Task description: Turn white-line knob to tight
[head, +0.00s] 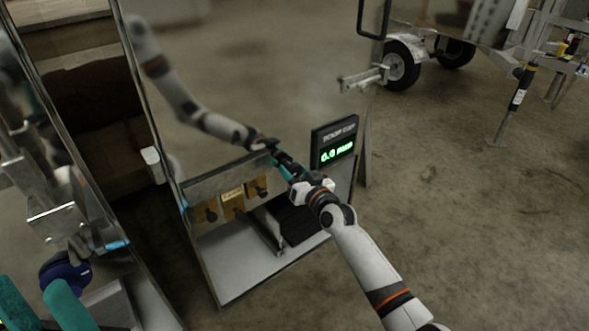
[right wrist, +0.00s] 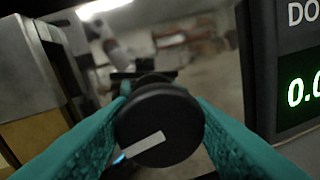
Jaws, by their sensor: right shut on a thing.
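The knob (right wrist: 158,125) is round and black, with a short white line on its face. In the right wrist view the line slants, its right end higher. My right gripper (head: 283,162) has its teal fingers shut on the knob, one on each side. In the head view the knob is mostly hidden by the fingers. My left gripper (head: 38,301) shows only as two teal fingers at the lower left corner, apart, with nothing seen between them.
A display (head: 334,145) labelled DOOR GAP reads 0.0 mm in green, close right of my right gripper. Brass-coloured plates with black knobs (head: 233,201) sit left of it. A shiny panel behind mirrors my arm. A dark blue round thing (head: 66,270) is beyond my left fingers.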

